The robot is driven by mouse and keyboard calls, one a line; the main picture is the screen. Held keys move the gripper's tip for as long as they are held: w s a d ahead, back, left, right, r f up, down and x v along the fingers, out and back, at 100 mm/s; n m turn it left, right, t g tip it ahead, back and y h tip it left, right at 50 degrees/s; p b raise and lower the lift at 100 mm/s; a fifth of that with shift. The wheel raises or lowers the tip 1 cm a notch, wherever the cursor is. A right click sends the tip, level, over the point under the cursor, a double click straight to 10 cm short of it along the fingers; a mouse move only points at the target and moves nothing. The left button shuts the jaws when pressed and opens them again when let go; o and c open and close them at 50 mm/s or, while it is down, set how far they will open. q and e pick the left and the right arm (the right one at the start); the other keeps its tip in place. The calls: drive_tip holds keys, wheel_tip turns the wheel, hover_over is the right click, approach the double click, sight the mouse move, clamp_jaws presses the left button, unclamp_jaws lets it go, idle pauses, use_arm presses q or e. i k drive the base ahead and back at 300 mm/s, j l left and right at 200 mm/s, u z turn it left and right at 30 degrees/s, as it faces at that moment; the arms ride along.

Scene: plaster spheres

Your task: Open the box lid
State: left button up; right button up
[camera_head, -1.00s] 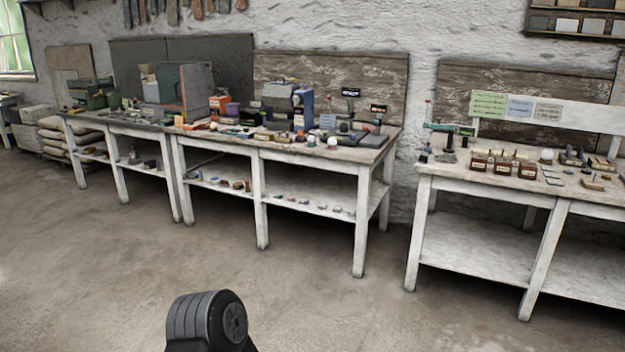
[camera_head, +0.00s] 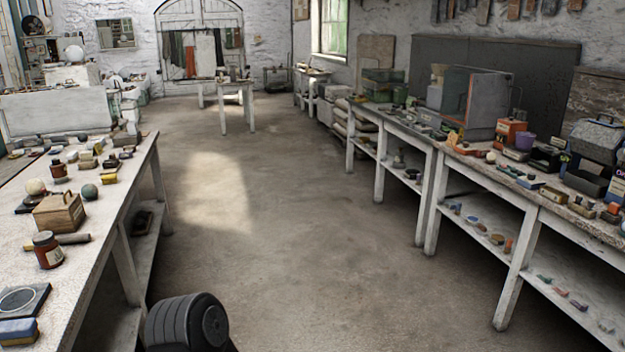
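A small wooden box (camera_head: 60,213) with a knob or handle on top stands on the white table at the left; its lid looks closed. A grey box with a lid-like top (camera_head: 597,140) stands on the right bench near the picture's edge, and it also looks closed. I cannot tell which box the task means. Neither gripper is in view. Only a dark rounded part of my own body shows at the bottom.
The left table (camera_head: 100,236) also holds a brown jar (camera_head: 47,250), pale and green balls and small blocks. The long right bench (camera_head: 432,146) is crowded with tools and boxes. Open concrete floor lies between them, reaching a small table (camera_head: 228,84) at the back.

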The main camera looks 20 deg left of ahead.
sight(61, 202)
drive_tip(key=i+j+u, duration=0.3)
drive_tip(key=i+u, duration=0.15)
drive_tip(key=i, duration=0.2)
drive_tip(key=i+u, duration=0.5)
drive_tip(key=i, duration=0.15)
drive_tip(key=i+l+u, duration=0.2)
drive_tip(key=i+u, duration=0.25)
drive_tip(key=i, duration=0.25)
drive_tip(key=i+l+u, duration=0.5)
drive_tip(key=i, duration=0.15)
drive_tip(key=i+l+u, duration=0.95)
drive_tip(key=l, duration=0.5)
drive_tip(key=k+j, duration=0.05)
